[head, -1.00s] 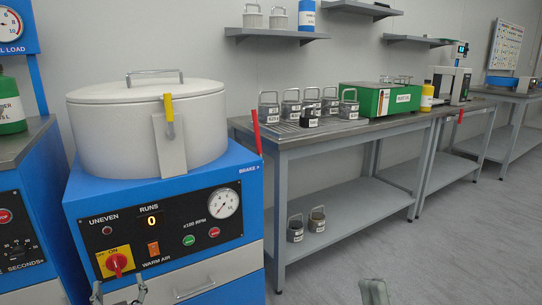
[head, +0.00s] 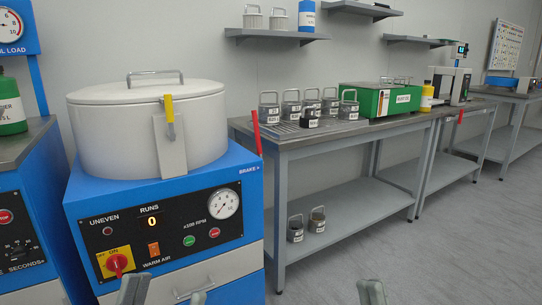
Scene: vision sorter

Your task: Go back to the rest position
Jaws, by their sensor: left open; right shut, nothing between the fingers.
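My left gripper (head: 166,290) shows at the bottom edge of the head view, in front of the lower front of the blue machine (head: 200,190). Its two grey fingers stand apart with nothing between them. My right gripper (head: 372,291) shows at the bottom edge, right of centre, over the grey floor. Its fingers are together and hold nothing. Only the tips of both grippers are visible; the rest is below the picture.
The blue machine has a closed white drum lid (head: 146,90) with a yellow latch. A grey bench (head: 330,135) to its right bears several weights with handles and a green box (head: 380,100). Two weights stand on its lower shelf (head: 345,196). Open floor (head: 450,260) lies at right.

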